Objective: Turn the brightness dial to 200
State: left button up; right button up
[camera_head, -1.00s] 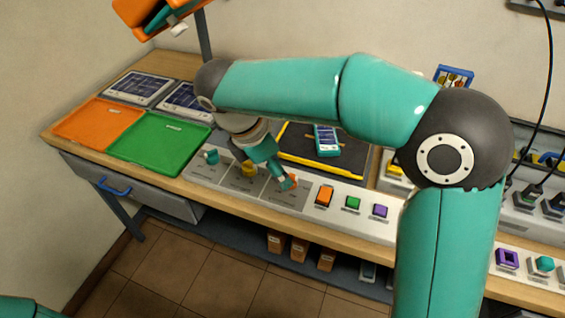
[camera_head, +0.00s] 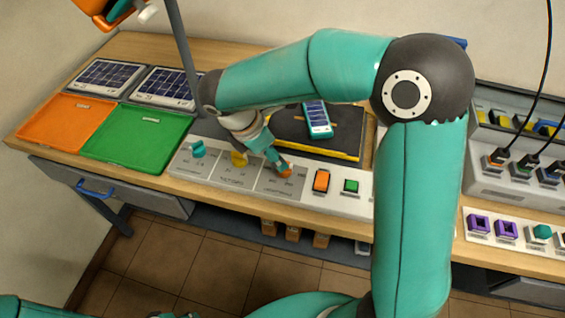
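Three dials stand on the grey control panel (camera_head: 213,172): a teal one (camera_head: 197,149), a yellow one (camera_head: 239,158) and an orange one (camera_head: 285,172). Their printed labels are too small to read, so I cannot tell which is the brightness dial or what value it shows. My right gripper (camera_head: 278,165) points down at the orange dial, its fingers at the dial and partly covering it. I cannot tell whether they are closed on it. My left gripper is not clearly seen; only teal arm parts show along the bottom edge.
An orange button (camera_head: 321,181) and a green button (camera_head: 351,187) sit right of the dials. Orange (camera_head: 50,136) and green (camera_head: 120,160) trays lie left. A black mat (camera_head: 290,124) holding a teal handheld device (camera_head: 317,119) lies behind. My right arm hides the panel's right part.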

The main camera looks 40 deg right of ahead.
jog(key=x, duration=0.7)
jog(key=shift+f, duration=0.1)
jog(key=c, duration=1.1)
jog(key=shift+c, duration=0.2)
jog(key=shift+m, duration=0.4)
jog(key=m+g, duration=0.1)
jog(key=m, duration=0.1)
jog(key=m+g, duration=0.1)
jog(key=m, duration=0.1)
jog(key=shift+w+m+y, duration=0.15)
jog(key=shift+m+y, duration=0.15)
jog(key=shift+y, duration=0.1)
jog(key=m+y, duration=0.1)
jog(key=m, duration=0.2)
jog(key=m+g, duration=0.1)
jog(key=m, duration=0.2)
jog(key=shift+w+d+g+y+p, duration=0.1)
jog(key=shift+d+g+y+p, duration=0.05)
jog(key=shift+g+y+p, duration=0.2)
jog(key=shift+m, duration=0.3)
